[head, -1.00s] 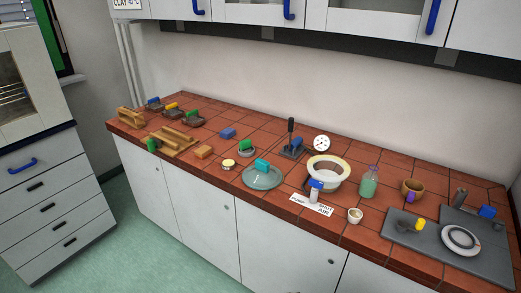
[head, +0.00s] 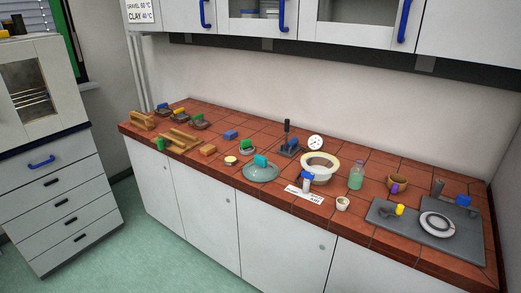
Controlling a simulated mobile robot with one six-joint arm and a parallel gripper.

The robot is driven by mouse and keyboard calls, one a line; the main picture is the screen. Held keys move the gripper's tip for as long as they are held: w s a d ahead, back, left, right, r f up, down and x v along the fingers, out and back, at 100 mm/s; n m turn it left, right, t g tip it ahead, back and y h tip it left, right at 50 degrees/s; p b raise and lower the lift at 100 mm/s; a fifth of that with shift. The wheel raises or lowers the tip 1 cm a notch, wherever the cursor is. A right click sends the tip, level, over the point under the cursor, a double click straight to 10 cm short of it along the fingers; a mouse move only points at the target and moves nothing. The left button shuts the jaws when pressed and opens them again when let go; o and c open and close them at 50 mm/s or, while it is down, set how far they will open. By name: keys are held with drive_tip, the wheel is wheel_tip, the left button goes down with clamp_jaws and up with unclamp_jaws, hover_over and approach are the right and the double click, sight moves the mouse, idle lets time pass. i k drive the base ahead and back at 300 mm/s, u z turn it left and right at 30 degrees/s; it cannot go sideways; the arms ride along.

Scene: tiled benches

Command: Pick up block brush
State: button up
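I cannot tell for certain which thing is the block brush. A small tan block (head: 208,150) lies on the tiled bench (head: 222,175), left of the middle. A small blue block (head: 230,134) lies behind it and a little to the right. Both are too small to show whether they have bristles. They stand apart from each other, with bare tiles around them. My gripper is not in view.
Left are wooden stands (head: 180,141) and dark colour-topped items (head: 199,121). Right are a glass dish (head: 261,175), cream bowl (head: 331,171), green bottle (head: 356,177) and grey tray (head: 400,225). Wall cabinets (head: 350,30) hang above; green floor (head: 150,250) in front is clear.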

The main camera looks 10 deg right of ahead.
sight(245, 144)
drive_tip(key=z, duration=0.05)
drive_tip(key=k, duration=0.3)
drive_tip(key=u, duration=0.3)
drive_tip(key=i, duration=1.3)
drive_tip(key=u, duration=0.3)
